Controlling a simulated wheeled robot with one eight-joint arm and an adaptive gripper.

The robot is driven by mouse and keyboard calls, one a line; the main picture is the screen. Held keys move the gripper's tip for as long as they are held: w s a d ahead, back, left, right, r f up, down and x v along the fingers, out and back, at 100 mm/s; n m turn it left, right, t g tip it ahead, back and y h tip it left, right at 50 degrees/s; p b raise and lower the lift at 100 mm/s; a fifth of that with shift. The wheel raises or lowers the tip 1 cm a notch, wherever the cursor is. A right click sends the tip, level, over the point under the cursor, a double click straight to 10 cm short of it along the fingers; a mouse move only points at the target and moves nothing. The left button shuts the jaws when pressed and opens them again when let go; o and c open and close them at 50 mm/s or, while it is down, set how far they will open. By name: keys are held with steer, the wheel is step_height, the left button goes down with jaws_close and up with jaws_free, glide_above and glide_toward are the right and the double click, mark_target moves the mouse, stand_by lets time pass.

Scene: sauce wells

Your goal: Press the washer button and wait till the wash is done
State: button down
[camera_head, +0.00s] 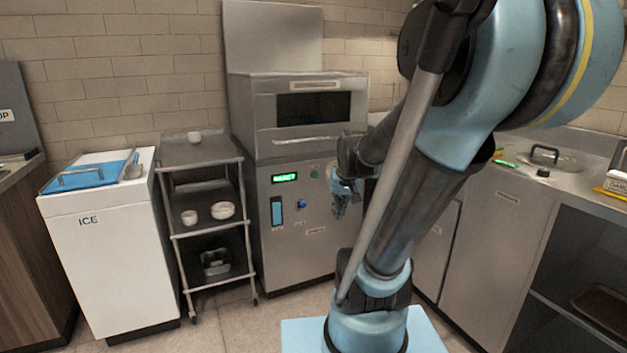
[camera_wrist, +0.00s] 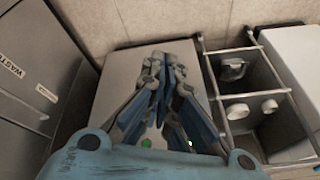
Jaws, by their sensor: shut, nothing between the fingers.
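The washer (camera_head: 290,235) is a steel machine against the back wall, with a hood and dark window above its front panel. The panel carries a lit green display (camera_head: 284,178), whose small text looks like "READY". A green round button (camera_head: 314,173) and a blue button (camera_head: 302,204) are on the panel. My gripper (camera_head: 341,208) is shut and empty, in front of the panel's right side, right of both buttons; contact cannot be told. In the wrist view, my gripper (camera_wrist: 163,65) is over the washer front (camera_wrist: 120,75), with green spots partly hidden behind its fingers.
A steel cart (camera_head: 203,155) with several small bowls stands left of the washer, beside a white ice bin (camera_head: 105,250). A steel counter (camera_head: 530,185) runs along the right. A panel marked waste (camera_wrist: 35,85) shows in the wrist view. Open floor lies before the cart.

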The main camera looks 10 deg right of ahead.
mark_target(316, 178)
steer(key=w+d+f+m+t, duration=0.1)
steer(key=w+f, duration=0.3)
steer(key=w, duration=1.4)
steer(key=w+d+f+m+t+y, duration=0.1)
steer(key=w+f+m+t, duration=0.1)
steer(key=w, duration=1.6)
steer(key=shift+f+m+t, duration=0.4)
steer(key=shift+f+t, duration=0.3)
steer(key=shift+f, duration=0.25)
steer(key=shift+w+a, duration=0.45)
steer(key=shift+w, duration=0.95)
steer(key=shift+w+a, duration=0.45)
steer(key=shift+w, duration=0.9)
steer(key=shift+w+a, duration=0.45)
steer(key=shift+w, duration=0.95)
steer(key=shift+w, duration=0.15)
steer(key=shift+w+a+r, duration=0.1)
steer(key=shift+w+a, duration=0.05)
steer(key=shift+w, duration=0.1)
